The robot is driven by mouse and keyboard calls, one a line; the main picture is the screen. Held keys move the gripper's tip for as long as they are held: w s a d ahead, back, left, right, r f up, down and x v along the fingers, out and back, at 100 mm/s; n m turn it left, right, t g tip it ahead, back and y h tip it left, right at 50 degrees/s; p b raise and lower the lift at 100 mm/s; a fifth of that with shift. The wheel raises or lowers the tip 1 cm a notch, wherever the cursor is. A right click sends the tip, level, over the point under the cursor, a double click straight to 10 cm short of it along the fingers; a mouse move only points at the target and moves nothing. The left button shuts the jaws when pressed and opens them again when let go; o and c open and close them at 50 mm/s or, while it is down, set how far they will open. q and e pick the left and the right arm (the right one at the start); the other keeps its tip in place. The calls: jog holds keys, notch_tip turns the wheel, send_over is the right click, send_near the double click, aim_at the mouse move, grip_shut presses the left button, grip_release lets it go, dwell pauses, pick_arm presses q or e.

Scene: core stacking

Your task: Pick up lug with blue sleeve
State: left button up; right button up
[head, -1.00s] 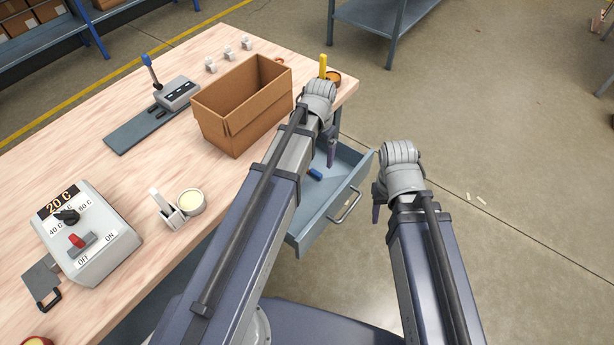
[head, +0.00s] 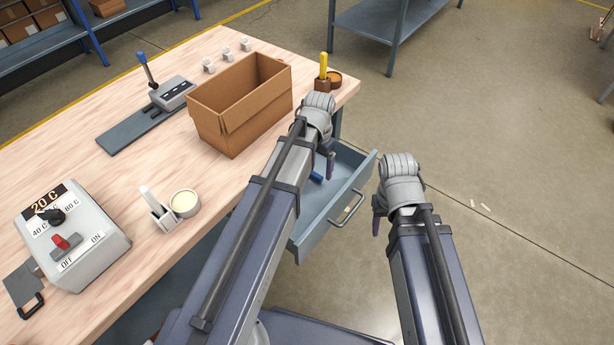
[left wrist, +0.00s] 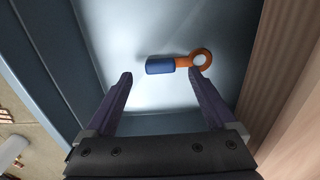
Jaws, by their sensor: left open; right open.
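The lug with blue sleeve (left wrist: 161,66) lies on the floor of the open drawer, with its orange ring (left wrist: 200,60) to the right in the left wrist view. In the head view only its blue sleeve (head: 316,177) shows clearly, beside my left gripper. My left gripper (left wrist: 161,80) is open and empty above the drawer. Its two fingers point toward the lug, with the sleeve between and beyond the tips and the ring toward the right finger. My right gripper (head: 376,214) is open and empty, off to the right of the drawer.
The grey drawer (head: 335,220) is pulled out from under the wooden table (head: 135,165); its walls surround the lug. A cardboard box (head: 225,130) stands on the table near my left arm. A yellow-handled tool (head: 323,66) stands at the table's far corner.

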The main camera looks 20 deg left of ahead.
aim_at(316, 175)
pick_arm(q)
notch_tip(316, 175, down, 3)
jog(key=shift+f+b, duration=0.1)
jog(key=shift+b, duration=1)
pick_arm(e)
notch_tip(316, 175, down, 3)
pick_arm(q)
grip_shut()
